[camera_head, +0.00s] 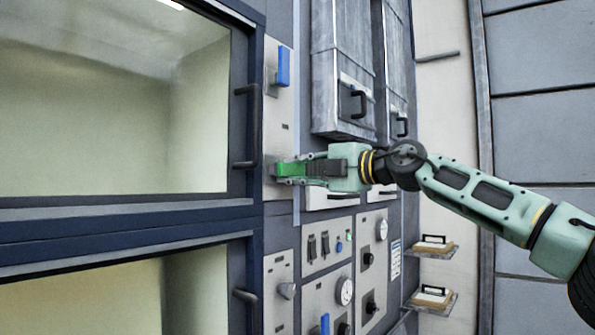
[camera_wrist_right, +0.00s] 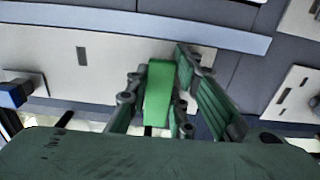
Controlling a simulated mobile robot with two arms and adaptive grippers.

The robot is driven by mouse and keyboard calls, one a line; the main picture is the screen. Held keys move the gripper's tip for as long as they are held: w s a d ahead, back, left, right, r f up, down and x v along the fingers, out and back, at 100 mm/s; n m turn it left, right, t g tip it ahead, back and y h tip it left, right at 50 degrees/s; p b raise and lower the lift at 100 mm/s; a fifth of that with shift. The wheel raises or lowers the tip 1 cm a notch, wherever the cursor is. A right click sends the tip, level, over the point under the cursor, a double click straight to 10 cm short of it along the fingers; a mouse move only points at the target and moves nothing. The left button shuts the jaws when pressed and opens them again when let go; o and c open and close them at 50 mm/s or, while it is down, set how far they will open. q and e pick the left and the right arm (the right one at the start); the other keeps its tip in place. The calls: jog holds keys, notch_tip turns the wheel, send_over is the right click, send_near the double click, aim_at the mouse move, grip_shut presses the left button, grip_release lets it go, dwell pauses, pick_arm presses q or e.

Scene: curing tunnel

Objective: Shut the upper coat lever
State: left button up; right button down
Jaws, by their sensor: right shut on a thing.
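A green lever (camera_head: 291,170) sits at the lower end of the upper light-grey panel, beside the upper chamber door. It sticks out sideways to the right in the head view. My right gripper (camera_head: 300,170) is shut on it, with a finger on each side. In the right wrist view the green lever (camera_wrist_right: 159,95) stands between the fingers of my right gripper (camera_wrist_right: 160,100). The fingers hide part of its base. A blue lever (camera_head: 283,66) stands upright higher on the same panel. No readable label shows which lever is the coat one. My left gripper is not in view.
The upper chamber door (camera_head: 246,130) with its dark handle is close left of the gripper. A grey cabinet box (camera_head: 343,60) is above my right wrist. A control panel (camera_head: 328,240) with switches, knobs and a gauge lies below. Small shelves (camera_head: 432,250) are lower right.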

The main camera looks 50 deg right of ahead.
jog(key=shift+f, duration=0.1)
dwell(0.5)
jog(key=c, duration=1.5)
grip_release()
jog(key=s, duration=0.8)
jog(key=s+d, duration=0.1)
jog(key=s, duration=0.3)
